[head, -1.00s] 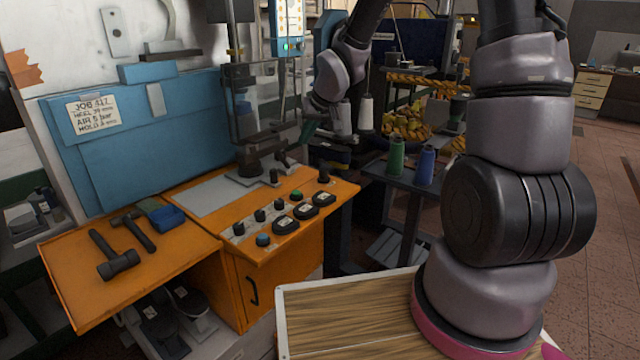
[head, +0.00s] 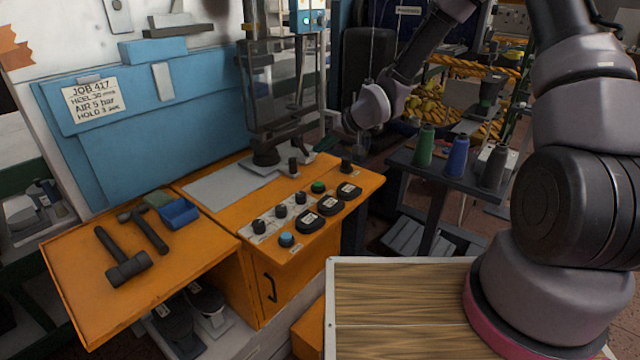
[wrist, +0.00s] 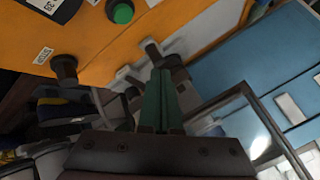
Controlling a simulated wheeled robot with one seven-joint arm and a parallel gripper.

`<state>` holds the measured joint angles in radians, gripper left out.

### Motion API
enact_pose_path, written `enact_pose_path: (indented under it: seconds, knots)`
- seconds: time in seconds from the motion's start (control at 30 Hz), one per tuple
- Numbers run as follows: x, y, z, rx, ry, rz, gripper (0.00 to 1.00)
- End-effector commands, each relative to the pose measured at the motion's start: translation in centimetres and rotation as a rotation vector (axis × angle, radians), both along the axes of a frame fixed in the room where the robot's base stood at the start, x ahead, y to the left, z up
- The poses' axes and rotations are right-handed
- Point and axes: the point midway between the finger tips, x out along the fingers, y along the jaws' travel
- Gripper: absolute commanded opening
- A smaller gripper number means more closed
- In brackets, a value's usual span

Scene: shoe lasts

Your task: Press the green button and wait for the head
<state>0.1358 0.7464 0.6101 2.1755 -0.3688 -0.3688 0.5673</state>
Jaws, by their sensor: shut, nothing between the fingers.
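The green button (head: 318,187) stands on the orange press console (head: 365,182), in the row of dark knobs. In the wrist view the green button (wrist: 122,13) shows near the top edge, left of the middle. My gripper (head: 328,143) is above and behind the console's right part, beside the press column, apart from the button. In the wrist view its green fingers (wrist: 160,95) are together with nothing between them, pointing toward the press. The press head (head: 268,150) is behind the button, over a grey plate, inside a clear guard.
A blue button (head: 287,239), dark labelled ovals and several black knobs share the console. A knob (head: 347,166) stands at its right corner. Hammers (head: 125,262) and a blue tray (head: 179,212) lie left. Thread spools (head: 457,156) stand right.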

Motion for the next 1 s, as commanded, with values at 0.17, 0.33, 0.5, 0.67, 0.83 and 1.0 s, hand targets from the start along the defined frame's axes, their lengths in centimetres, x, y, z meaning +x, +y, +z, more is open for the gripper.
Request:
enact_pose_path:
  seconds: [0.17, 0.33, 0.5, 0.67, 0.83, 1.0]
  knots:
    - [0.0, 0.1, -1.0, 0.001, 0.002, 0.001, 0.0]
    - [-0.1, 0.0, -3.3, -0.001, 0.003, 0.002, 0.0]
    - [-0.1, 0.0, -5.8, -0.002, 0.004, 0.001, 0.0]
    - [0.0, 0.0, -7.5, 0.0, 0.002, 0.0, 0.0]
    - [0.0, 0.0, -8.5, -0.001, 0.001, 0.0, 0.0]
    - [0.0, 0.0, -8.8, -0.001, -0.001, 0.0, 0.0]
